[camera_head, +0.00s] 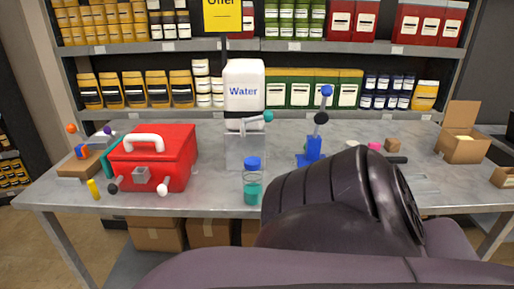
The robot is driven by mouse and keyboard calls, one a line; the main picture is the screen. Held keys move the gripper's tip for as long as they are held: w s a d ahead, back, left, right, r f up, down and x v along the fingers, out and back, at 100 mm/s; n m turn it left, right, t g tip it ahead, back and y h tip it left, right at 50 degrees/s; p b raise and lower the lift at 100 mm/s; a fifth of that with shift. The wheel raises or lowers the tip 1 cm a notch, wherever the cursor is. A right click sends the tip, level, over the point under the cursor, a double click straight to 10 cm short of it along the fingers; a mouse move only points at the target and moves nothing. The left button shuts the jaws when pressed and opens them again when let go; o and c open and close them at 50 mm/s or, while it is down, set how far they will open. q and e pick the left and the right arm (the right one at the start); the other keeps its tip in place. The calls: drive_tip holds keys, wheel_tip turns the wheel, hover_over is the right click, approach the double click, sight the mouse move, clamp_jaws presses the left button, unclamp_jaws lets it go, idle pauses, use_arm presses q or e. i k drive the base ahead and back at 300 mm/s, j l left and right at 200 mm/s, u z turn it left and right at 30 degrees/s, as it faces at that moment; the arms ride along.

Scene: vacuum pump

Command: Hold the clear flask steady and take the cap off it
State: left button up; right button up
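The clear flask (252,192) stands upright near the front edge of the table, left of the picture's middle. It holds teal liquid. Its blue cap (252,164) sits on top of it. Neither of my grippers shows in the head view, and nothing is seen touching the flask. A dark arm link, apparently mine, fills the lower right foreground close to the flask's right side and hides part of the table.
A red toolbox (153,160) stands to the left. A white Water container (244,88) on a clear dispenser is behind the flask. A blue stand (314,148) is behind and to the right. An open cardboard box (462,145) is far right.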

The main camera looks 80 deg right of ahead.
sight(253, 182)
drive_tip(key=z, duration=2.45)
drive_tip(key=j+z, duration=0.25)
drive_tip(key=z, duration=0.2)
drive_tip(key=j+z, duration=0.2)
drive_tip(key=z, duration=0.25)
drive_tip(key=k+j+z, duration=0.2)
drive_tip(key=j, duration=0.2)
drive_tip(key=k+j+z, duration=0.2)
drive_tip(key=j, duration=0.2)
